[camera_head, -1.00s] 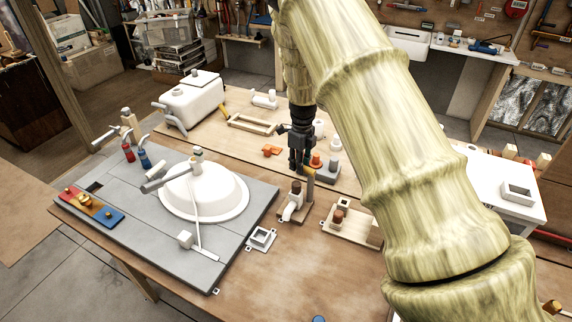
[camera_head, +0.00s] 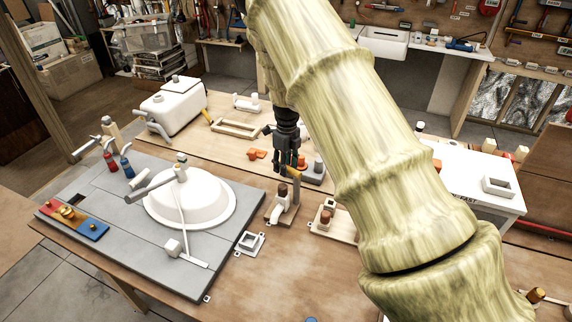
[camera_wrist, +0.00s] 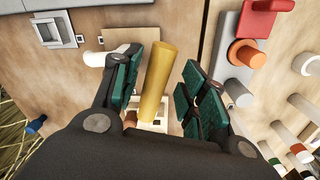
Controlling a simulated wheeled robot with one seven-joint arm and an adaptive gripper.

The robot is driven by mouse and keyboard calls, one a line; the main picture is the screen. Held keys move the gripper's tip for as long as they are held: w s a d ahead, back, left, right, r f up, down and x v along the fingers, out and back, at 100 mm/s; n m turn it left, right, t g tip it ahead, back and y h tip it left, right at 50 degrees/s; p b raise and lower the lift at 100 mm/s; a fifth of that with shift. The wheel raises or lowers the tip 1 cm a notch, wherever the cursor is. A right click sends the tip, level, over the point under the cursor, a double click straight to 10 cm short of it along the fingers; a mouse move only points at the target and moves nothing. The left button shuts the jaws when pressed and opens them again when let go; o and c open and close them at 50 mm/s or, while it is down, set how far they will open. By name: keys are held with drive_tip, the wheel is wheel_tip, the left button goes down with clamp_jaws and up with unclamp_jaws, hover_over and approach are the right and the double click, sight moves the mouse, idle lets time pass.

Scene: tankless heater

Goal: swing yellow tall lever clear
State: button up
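The yellow tall lever (camera_head: 294,186) stands upright on a small wooden base (camera_head: 289,217) with a brown-capped white elbow pipe (camera_head: 278,206), right of the sink. In the wrist view the lever (camera_wrist: 158,82) is a plain yellow cylinder between the two green-padded fingers. My gripper (camera_head: 287,168) points down at the lever's top in the head view. In the wrist view my gripper (camera_wrist: 162,72) is open, with a gap on the right side of the lever; the left pad is close to it, and I cannot tell if it touches. The lever's foot is partly hidden.
A grey block with orange and grey knobs (camera_head: 314,173) stands close to the right. A wooden base with a brown knob (camera_head: 335,226) is nearby. The white sink (camera_head: 218,205) lies left on grey panels.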

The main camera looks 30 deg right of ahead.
wheel_tip(320, 180, up, 12)
drive_tip(key=shift+d, duration=0.25)
idle(0.6)
idle(0.4)
